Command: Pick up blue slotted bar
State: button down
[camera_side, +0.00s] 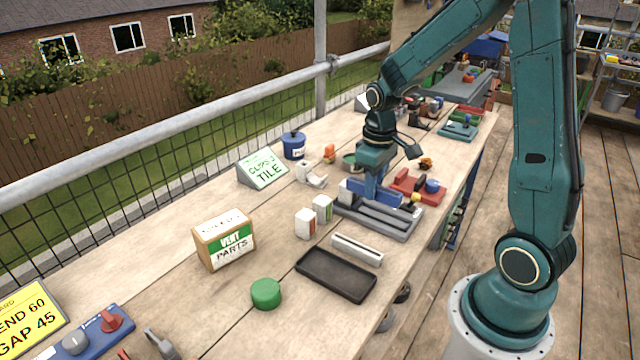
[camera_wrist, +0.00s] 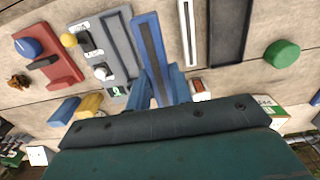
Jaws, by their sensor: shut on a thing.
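The blue slotted bar (camera_wrist: 143,31) has a dark groove along its length and runs away from my gripper in the wrist view. My gripper (camera_wrist: 162,88) has its two blue fingers on either side of the bar's near part, shut on it. In the side view my gripper (camera_side: 371,192) is low over the grey grooved fixture (camera_side: 378,220), and the blue bar (camera_side: 390,197) shows at its fingers. The fingers partly hide the bar there. I cannot tell whether the bar still touches the fixture.
A red fixture with a blue knob (camera_side: 408,191) stands close behind. A light slotted strip (camera_side: 357,250) and a black tray (camera_side: 335,275) lie in front. A green round lid (camera_side: 266,293) and parts box (camera_side: 224,240) are farther off.

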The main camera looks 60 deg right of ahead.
notch_tip(320, 180, up, 7)
jog(key=shift+f, duration=0.1)
jog(key=shift+w, duration=0.1)
dwell(0.7)
